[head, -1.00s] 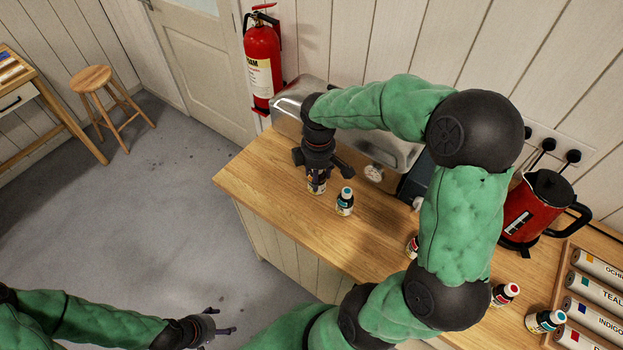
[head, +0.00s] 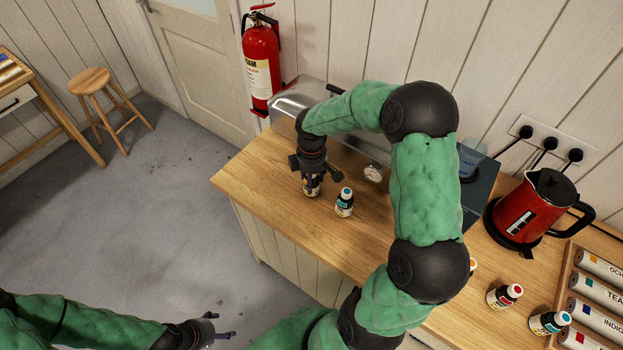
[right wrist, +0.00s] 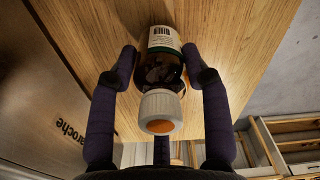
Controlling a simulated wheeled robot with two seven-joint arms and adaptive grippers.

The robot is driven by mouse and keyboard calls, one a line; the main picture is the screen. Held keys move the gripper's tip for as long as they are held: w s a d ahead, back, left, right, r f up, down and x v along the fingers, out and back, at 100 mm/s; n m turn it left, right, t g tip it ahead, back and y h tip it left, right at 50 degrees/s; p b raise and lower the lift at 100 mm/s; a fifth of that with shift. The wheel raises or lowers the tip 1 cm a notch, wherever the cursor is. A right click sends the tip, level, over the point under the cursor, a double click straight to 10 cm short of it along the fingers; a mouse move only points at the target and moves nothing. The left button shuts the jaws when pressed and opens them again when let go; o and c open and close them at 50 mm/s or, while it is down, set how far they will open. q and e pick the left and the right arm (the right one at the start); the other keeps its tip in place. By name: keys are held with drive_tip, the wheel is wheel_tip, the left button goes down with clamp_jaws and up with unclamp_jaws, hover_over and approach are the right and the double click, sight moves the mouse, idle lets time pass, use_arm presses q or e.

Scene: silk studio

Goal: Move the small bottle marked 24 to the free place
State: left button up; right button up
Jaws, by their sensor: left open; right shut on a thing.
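My right gripper (head: 312,172) is shut on a small dark bottle (head: 311,187) near the left end of the wooden counter. In the right wrist view the held bottle (right wrist: 163,68) sits between the fingers, with a white cap that has an orange top and a label with a barcode; no number shows. I cannot tell whether its base touches the counter. A teal-capped bottle (head: 345,203) stands just to its right, apart from it. My left gripper (head: 222,335) is open and empty over the floor, low in the head view. The marks on the bottles are too small to read.
A steel cabinet (head: 290,103) marked "aroche" in the wrist view stands behind the held bottle. Right along the counter (head: 250,172) are an orange-capped bottle (head: 473,264), a red-capped bottle (head: 504,296), another teal-capped bottle (head: 548,322), a red kettle (head: 530,213) and a tube rack (head: 560,290).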

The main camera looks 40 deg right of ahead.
drive_tip(key=o, duration=0.8)
drive_tip(key=shift+f, duration=0.15)
drive_tip(key=o, duration=0.4)
drive_tip(key=shift+r, duration=0.25)
wheel_tip(320, 180, up, 12)
drive_tip(key=shift+f+p, duration=0.1)
drive_tip(key=shift+p, duration=0.85)
